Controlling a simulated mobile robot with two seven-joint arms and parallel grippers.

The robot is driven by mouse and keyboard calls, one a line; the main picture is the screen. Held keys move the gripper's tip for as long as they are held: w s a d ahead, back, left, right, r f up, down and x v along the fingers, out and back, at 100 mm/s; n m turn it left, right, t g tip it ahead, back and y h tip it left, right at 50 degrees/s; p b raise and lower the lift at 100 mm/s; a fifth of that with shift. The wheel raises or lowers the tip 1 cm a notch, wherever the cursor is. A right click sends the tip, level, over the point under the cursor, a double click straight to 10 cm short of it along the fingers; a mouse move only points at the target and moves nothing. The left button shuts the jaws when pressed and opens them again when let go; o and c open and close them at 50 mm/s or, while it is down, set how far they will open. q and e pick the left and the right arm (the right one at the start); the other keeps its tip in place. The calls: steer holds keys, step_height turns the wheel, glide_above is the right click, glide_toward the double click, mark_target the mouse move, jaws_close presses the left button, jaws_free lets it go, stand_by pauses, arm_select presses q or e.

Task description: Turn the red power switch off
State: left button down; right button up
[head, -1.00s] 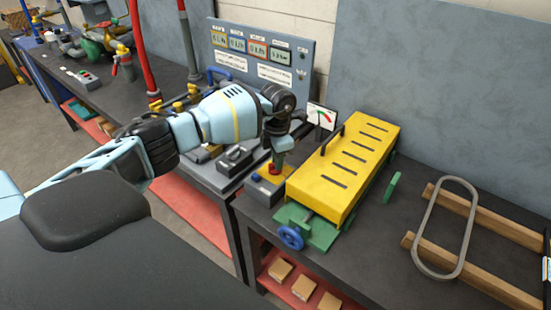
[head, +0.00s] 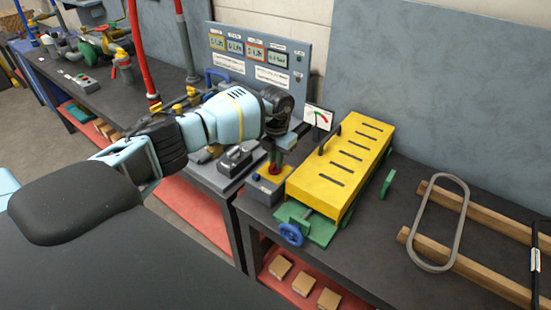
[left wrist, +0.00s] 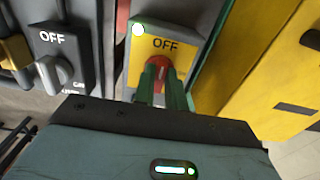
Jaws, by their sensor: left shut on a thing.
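The red power switch (left wrist: 157,72) is a red knob on a yellow plate (left wrist: 200,93) in the left wrist view. My right gripper is not in view.
A long yellow slotted cover (head: 340,170) stands close to the right of the switch. A blue handwheel (head: 291,234) is in front. A metal loop (head: 440,225) lies on wooden bars farther right.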

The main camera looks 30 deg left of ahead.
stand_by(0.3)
arm_select(q)
steer(key=c, duration=1.4)
jaws_free()
steer(key=shift+c, duration=0.2)
step_height(320, 180, up, 7)
steer(key=shift+f, duration=0.1)
steer(key=shift+r, duration=0.55)
